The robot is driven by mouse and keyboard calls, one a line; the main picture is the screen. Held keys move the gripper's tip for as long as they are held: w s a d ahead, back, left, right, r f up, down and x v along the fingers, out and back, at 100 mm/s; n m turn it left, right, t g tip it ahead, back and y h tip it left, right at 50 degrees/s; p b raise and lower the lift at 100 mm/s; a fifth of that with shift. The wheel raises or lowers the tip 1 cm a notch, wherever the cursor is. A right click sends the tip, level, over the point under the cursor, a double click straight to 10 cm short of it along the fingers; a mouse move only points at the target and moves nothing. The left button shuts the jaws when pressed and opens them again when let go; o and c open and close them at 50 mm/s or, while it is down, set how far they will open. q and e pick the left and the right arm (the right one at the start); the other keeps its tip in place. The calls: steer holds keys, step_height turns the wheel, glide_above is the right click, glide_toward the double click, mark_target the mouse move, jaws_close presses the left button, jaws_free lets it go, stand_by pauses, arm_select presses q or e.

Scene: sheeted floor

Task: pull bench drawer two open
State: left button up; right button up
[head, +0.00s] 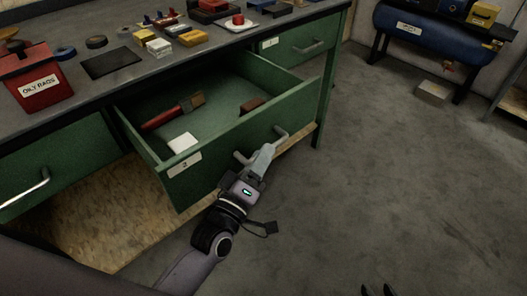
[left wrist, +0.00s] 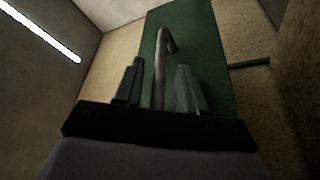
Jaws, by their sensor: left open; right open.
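The green bench drawer (head: 228,148) with a small number label, which I take as two, stands well out from the bench, showing its inside. Its metal bar handle (head: 281,132) is on the front face. My left gripper (head: 261,152) is at the handle with its fingers open. In the left wrist view the handle bar (left wrist: 163,42) runs between the two parted fingers (left wrist: 160,78); I cannot tell if either touches it. My right gripper (head: 378,291) shows only as two parted fingertips at the bottom edge, empty over the floor.
The drawer holds a red-handled brush (head: 167,117), a white block (head: 182,142) and a brown block (head: 251,105). Another drawer (head: 305,42) to the right is shut. A red oily-rags bin (head: 37,80) stands on the bench.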

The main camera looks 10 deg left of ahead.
arm_select(q)
steer(key=shift+v, duration=2.75)
steer(key=s+a+f+m+g+y, duration=0.1)
steer(key=s+a+f+m+g, duration=0.2)
steer(key=s+f+m+g, duration=0.25)
steer(key=s+a+f+m+g+y, duration=0.1)
steer(key=s+a+f+m+g, duration=0.2)
steer(key=s+f+m, duration=0.4)
step_height(320, 180, up, 11)
steer(key=a+n+y+p, duration=0.1)
steer(key=a+p, duration=0.1)
steer(key=p, duration=1.3)
steer(key=shift+s+f+g+p, duration=0.15)
steer(key=shift+s+g+p, duration=0.1)
steer(key=shift+g+p, duration=0.15)
